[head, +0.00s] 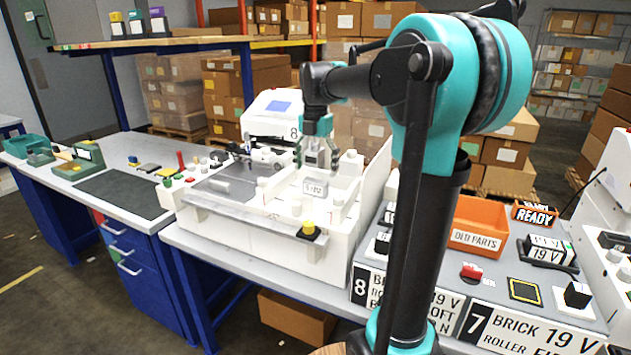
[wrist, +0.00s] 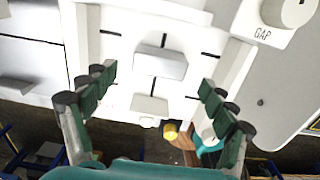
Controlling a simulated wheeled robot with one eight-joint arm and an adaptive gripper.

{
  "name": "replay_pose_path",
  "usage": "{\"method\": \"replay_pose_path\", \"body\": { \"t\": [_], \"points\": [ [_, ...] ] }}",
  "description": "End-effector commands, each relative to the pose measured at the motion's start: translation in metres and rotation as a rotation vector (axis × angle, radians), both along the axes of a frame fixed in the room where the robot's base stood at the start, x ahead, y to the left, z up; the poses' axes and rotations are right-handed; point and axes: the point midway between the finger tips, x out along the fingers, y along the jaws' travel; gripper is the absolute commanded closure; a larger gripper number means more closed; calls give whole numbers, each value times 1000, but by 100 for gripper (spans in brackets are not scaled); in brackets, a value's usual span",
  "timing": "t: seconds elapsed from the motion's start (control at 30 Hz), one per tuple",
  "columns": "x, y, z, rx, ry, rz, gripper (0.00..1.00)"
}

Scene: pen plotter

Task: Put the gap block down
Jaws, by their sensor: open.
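My gripper (head: 319,160) is over the white plotter (head: 285,225). In the wrist view my gripper (wrist: 157,79) has its dark green fingers spread wide apart with nothing held between them. A pale grey block (wrist: 160,63), which looks like the gap block, lies on the white bed with black cross marks, beyond and between the fingertips. Neither finger touches it in that view. In the head view a small block with dark lettering (head: 315,187) sits just under the gripper; its lettering is too small to read. A white part marked GAP (wrist: 262,35) with a round knob is at the wrist view's upper right.
A yellow knob (head: 308,228) is at the plotter's front edge. An orange bin (head: 478,225) and labelled panels stand to the right. White posts rise around the bed. A dark mat (head: 120,193) lies clear at left.

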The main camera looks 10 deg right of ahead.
Motion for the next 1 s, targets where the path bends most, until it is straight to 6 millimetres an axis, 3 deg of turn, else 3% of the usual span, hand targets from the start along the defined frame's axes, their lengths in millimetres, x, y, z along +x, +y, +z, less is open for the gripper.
{"method": "replay_pose_path", "body": {
  "t": [0.2,0.4,1.0],
  "points": [
    [0,0,42,0,0,0,15],
    [0,0,61,0,0,0,15],
    [0,0,65,0,0,0,15]
  ]
}}
